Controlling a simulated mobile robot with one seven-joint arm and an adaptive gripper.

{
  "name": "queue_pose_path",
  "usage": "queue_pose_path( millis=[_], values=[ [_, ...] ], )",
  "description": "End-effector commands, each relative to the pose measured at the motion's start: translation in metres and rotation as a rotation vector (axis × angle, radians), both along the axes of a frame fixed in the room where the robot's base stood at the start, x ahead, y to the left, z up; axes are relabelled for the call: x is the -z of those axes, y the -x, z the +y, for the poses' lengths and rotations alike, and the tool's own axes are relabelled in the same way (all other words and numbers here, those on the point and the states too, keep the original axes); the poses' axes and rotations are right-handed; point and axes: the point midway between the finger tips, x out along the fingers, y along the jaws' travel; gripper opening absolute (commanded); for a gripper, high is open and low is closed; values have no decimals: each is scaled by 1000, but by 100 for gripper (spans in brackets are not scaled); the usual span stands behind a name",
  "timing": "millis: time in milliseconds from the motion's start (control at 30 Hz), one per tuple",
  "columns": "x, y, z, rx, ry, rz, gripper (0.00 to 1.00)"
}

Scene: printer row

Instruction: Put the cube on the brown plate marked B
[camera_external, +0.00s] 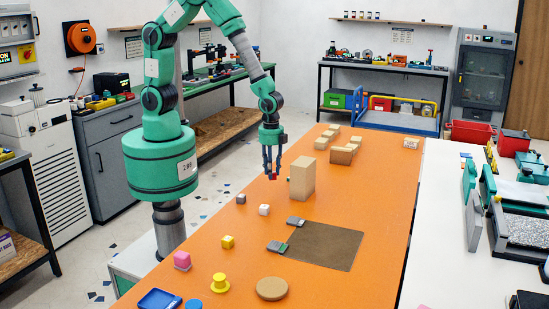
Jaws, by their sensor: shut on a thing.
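My gripper (272,172) is over the left part of the orange table, just left of a tall tan block. It is shut on a small red thing (273,177) that looks like a cube, partly hidden by the fingers. Whether it touches the table is hard to tell. A round brown plate (272,289) lies at the near end of the table, with nothing on it. A flat dark brown rectangle (325,247) lies mid-table, also bare. I can read no letter B on either.
The tall tan block (302,177) stands close right of my gripper. Small grey (241,199), white (264,210), yellow (228,242) and pink (182,259) blocks lie along the left edge. A yellow hat-shaped piece (220,283) and blue tray (160,300) are near the front.

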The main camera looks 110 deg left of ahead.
Motion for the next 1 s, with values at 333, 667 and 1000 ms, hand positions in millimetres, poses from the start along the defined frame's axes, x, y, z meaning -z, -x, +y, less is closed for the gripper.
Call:
queue_pose_path(
  millis=[333, 667, 1000],
  values=[
    [-1, -31, -93, 285, -1, 0, 16],
    [0, -44, -181, 537, -1, 0, 17],
    [1, -45, -226, 662, -2, -1, 17]
  ],
)
